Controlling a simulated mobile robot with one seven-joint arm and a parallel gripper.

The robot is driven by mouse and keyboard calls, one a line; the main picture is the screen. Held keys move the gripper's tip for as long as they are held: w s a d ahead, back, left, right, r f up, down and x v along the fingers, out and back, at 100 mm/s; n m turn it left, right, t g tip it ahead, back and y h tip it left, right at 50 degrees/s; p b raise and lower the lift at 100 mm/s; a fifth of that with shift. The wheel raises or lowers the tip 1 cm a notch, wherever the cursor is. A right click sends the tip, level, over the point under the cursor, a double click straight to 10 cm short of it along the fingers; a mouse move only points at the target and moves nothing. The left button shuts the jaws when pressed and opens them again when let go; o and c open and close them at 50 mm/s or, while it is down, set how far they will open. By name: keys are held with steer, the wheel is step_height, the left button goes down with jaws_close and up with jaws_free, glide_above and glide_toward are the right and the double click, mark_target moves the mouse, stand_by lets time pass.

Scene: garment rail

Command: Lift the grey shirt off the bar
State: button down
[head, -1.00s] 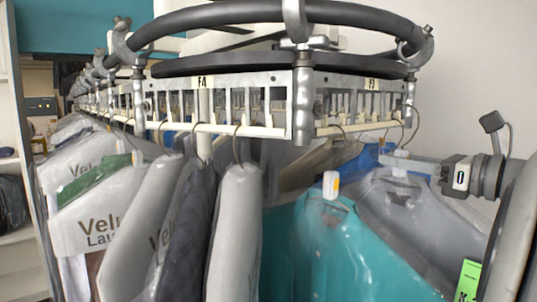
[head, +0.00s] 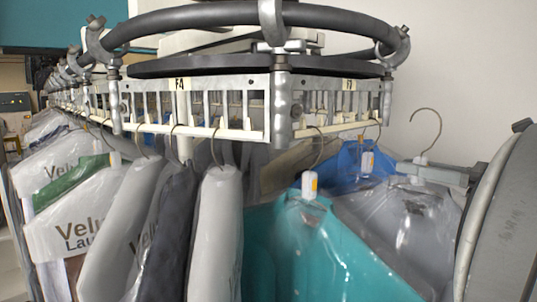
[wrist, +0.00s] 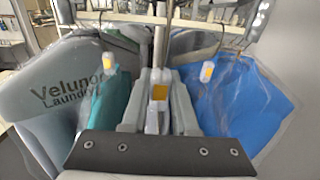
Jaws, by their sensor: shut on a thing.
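The grey shirt (head: 405,225), in clear plastic, hangs at the right in the head view. Its hanger hook (head: 427,128) stands upright in open air, right of the rail's bar (head: 335,128) and apart from it. My gripper (head: 412,170) is shut on the hanger's neck just below the hook, above the shirt's collar. In the wrist view my gripper (wrist: 159,92) is shut around a piece with a yellow-orange label. The shirt's lower part is out of frame in the head view.
A teal shirt (head: 330,250) and a blue garment (head: 362,160) hang close left of the grey shirt. Blue plastic also shows right of my gripper in the wrist view (wrist: 250,105). Several bagged garments (head: 90,215) fill the rail's left side. A bare wall (head: 470,60) is at right.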

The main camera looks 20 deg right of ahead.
mark_target(443, 195)
steer(key=shift+p+v, duration=0.55)
steer(key=shift+v, duration=1.65)
